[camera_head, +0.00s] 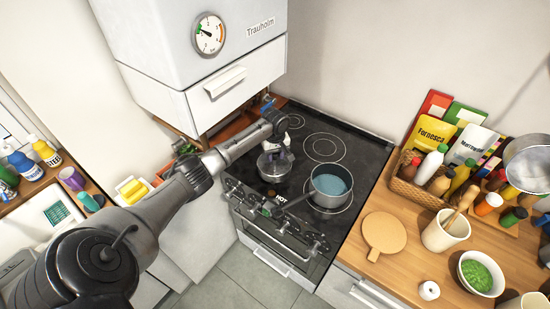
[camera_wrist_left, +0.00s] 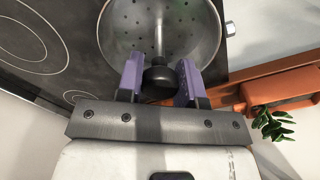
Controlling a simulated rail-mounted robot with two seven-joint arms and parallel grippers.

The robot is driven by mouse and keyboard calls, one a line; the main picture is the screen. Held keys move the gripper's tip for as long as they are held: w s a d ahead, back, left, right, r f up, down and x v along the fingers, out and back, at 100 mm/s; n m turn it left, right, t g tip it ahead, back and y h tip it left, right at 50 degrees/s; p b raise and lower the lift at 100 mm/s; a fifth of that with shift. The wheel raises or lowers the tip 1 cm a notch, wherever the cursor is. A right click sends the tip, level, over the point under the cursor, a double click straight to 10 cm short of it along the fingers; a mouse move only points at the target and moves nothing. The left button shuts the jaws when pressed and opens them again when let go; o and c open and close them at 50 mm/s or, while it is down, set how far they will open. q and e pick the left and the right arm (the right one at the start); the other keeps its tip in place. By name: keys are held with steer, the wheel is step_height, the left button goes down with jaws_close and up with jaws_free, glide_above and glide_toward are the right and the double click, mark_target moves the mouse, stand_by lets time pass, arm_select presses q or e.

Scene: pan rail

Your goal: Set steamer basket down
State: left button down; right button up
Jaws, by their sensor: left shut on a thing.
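The steamer basket (camera_head: 272,171) is a round metal basket over the front left of the black cooktop. In the left wrist view its perforated bowl (camera_wrist_left: 130,35) shows, with a central post and a black knob (camera_wrist_left: 159,82). My left gripper (camera_head: 279,150) reaches down onto it from above. Its purple fingers (camera_wrist_left: 159,76) are shut on the knob at the top of the post. I cannot tell whether the basket's underside touches the cooktop. My right gripper is in neither view.
A saucepan (camera_head: 322,200) with blue liquid stands right of the basket. Rear burner rings (camera_head: 323,147) are bare.

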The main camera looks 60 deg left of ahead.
mark_target(275, 164)
arm_select(q)
steer(key=shift+f, duration=1.2)
steer(key=c, duration=0.8)
jaws_free()
